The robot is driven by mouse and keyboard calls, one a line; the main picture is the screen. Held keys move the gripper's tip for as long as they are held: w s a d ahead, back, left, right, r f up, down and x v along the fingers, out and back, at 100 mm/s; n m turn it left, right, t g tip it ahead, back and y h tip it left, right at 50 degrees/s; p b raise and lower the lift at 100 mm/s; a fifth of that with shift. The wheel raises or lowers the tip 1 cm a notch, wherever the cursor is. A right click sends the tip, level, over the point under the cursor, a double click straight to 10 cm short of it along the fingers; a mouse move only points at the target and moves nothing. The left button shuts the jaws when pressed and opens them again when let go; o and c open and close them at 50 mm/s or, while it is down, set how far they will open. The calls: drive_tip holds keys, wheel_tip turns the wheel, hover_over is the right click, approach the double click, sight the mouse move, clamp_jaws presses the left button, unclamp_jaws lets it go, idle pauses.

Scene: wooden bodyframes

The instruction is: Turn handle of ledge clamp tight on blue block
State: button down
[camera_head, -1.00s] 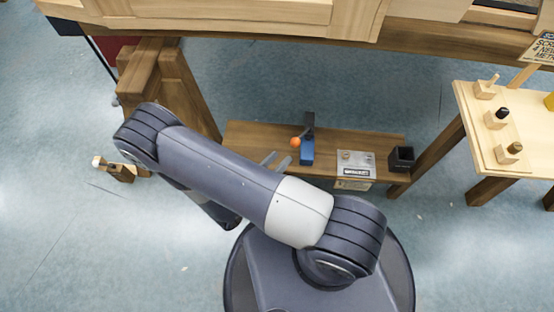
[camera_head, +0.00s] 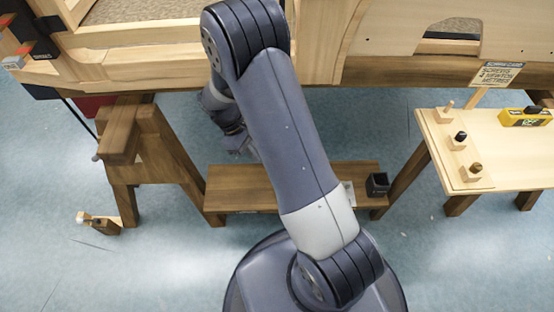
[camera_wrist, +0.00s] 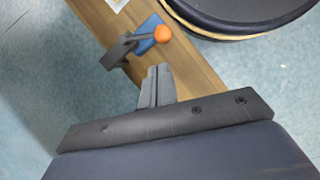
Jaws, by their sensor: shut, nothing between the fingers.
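The dark ledge clamp (camera_wrist: 117,53) sits on the wooden ledge (camera_wrist: 196,62) in the wrist view. The blue block (camera_wrist: 146,40) is right beside it. The clamp's orange ball handle (camera_wrist: 162,33) shows at the block's right side. In the head view my arm hides the clamp, block and handle. My gripper (camera_wrist: 158,72) is shut and empty, and in the picture its fingertips lie below the clamp and handle, apart from them. I cannot tell how tight the clamp is on the block.
The low wooden ledge (camera_head: 235,190) spans between wooden legs, with a black open box (camera_head: 377,185) at its right end. The large wooden frame (camera_head: 140,72) runs along the back. A side table (camera_head: 510,165) with small wooden pegged blocks stands right.

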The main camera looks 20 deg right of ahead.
drive_tip(key=w+r+m+t+y, duration=0.1)
drive_tip(key=w+r+m+y, duration=0.1)
drive_tip(key=w+r, duration=0.1)
drive_tip(key=s+d+f+b, duration=0.2)
drive_tip(key=f, duration=0.3)
drive_tip(key=s+d+f+b, duration=0.2)
drive_tip(key=s+f, duration=0.1)
drive_tip(key=f, duration=0.2)
drive_tip(key=shift+d+f, duration=0.15)
drive_tip(key=shift+d, duration=0.25)
drive_tip(key=shift+s+d+n+t+h, duration=0.1)
drive_tip(key=shift+s+n+t+h, duration=0.2)
drive_tip(key=shift+n, duration=0.35)
drive_tip(key=shift+s+d+n+h, duration=0.1)
drive_tip(key=shift+s+n, duration=0.3)
drive_tip(key=shift+n, duration=0.25)
drive_tip(key=shift+s+d+n+p, duration=0.2)
drive_tip(key=shift+s+n+p, duration=0.35)
drive_tip(key=shift+n, duration=0.55)
drive_tip(key=n, duration=0.1)
drive_tip(key=s+d+n+t, duration=0.1)
drive_tip(key=n, duration=0.1)
drive_tip(key=s+d+n+t, duration=0.1)
drive_tip(key=n, duration=0.1)
drive_tip(key=shift+d+h, duration=0.15)
drive_tip(key=shift+h, duration=0.25)
drive_tip(key=shift+s+d+f, duration=0.1)
drive_tip(key=shift+s+d, duration=0.05)
drive_tip(key=shift+s, duration=0.05)
